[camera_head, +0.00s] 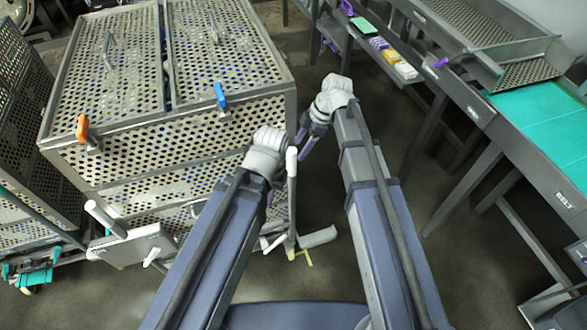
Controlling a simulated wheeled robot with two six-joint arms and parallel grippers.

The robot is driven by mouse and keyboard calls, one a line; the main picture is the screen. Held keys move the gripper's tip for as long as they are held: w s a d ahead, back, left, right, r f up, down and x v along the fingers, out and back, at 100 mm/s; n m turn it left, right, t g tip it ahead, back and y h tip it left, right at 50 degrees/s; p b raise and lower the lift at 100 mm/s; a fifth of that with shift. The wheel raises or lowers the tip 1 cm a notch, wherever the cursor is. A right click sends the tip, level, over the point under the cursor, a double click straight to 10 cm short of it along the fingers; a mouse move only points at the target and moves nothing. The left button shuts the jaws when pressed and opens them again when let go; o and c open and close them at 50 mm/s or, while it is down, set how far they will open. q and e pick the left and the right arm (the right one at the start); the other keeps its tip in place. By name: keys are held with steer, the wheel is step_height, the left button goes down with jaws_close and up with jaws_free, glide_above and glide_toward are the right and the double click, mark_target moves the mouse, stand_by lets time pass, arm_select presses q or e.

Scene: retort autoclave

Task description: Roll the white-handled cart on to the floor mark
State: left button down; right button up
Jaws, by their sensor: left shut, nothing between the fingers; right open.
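The white-handled cart is a large perforated metal cage (215,113) at the left and centre. One white handle (105,219) sticks out at its front left and another white upright handle (291,165) stands at its front right corner. My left gripper (279,181) is beside the right handle, shut and empty; its fingers are mostly hidden behind the wrist. My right gripper (307,136) is open, its purple fingers pointing down just right of the cart's corner, holding nothing. A short yellow strip (306,257) shows on the floor by the cart's front right; I cannot tell if it belongs to the floor mark.
An orange latch (83,129) and a blue latch (220,96) sit on the cart's front rim. Another perforated cage (38,170) stands close at the left. A grey belt table (520,125) with a green surface runs along the right. Dark floor between is clear.

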mark_target(292, 161)
steer(key=b+x, duration=0.7)
steer(key=x, duration=0.1)
steer(key=shift+r, duration=0.1)
steer(key=shift+c, duration=0.2)
jaws_close()
stand_by(0.4)
stand_by(0.9)
